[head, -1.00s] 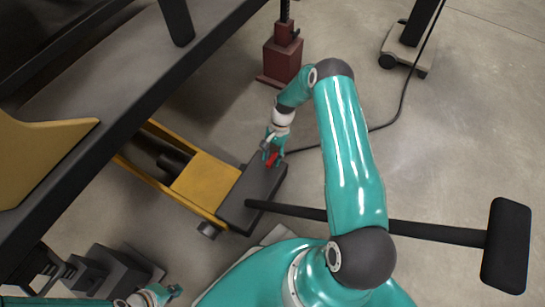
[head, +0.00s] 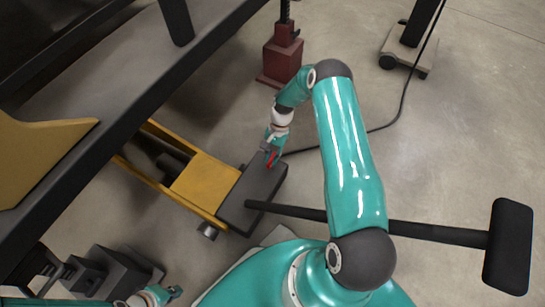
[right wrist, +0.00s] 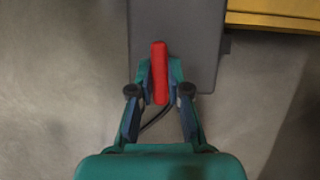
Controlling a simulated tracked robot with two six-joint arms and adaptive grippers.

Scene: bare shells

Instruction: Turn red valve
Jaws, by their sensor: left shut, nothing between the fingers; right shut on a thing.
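The red valve (head: 271,160) is a small red bar on top of the dark grey block (head: 252,197) at the end of the yellow jack. In the right wrist view the red valve (right wrist: 159,72) stands lengthwise between the fingertips. My right gripper (head: 271,153) is shut on it; its fingers also show in the right wrist view (right wrist: 159,82), one on each side of the bar. The valve's lower part is hidden by the fingers. My left gripper (head: 174,293) is shut and empty at the bottom left, far from the valve.
The yellow jack frame (head: 203,184) runs under a dark raised beam (head: 120,95). A black T-handle (head: 440,232) extends right from the grey block. A dark red stand (head: 282,60) is behind, and a black cable (head: 402,100) crosses the floor. Open floor lies to the right.

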